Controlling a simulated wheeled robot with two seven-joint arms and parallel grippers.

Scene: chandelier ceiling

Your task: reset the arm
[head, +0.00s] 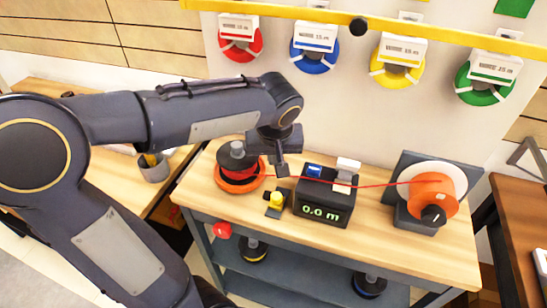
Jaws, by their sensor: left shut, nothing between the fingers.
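My left arm comes in from the left and reaches over the wooden bench top (395,262). My left gripper (281,170) points down near the spool with red wire (238,172), just to its right. It is shut and looks empty. A thin red wire runs from the red spool across the black meter box (323,202), whose display reads 0.0 m, to the orange reel (434,195) at the right. A small yellow-topped device (276,203) sits below the gripper, left of the meter box. My right gripper is not in view.
Red (240,40), blue (314,51), yellow (396,66) and green (483,83) coils hang on the wall below a yellow rail (370,27). A pen cup (153,168) stands on the left desk. Spools sit on the bench's lower shelf (300,285). The front right bench top is clear.

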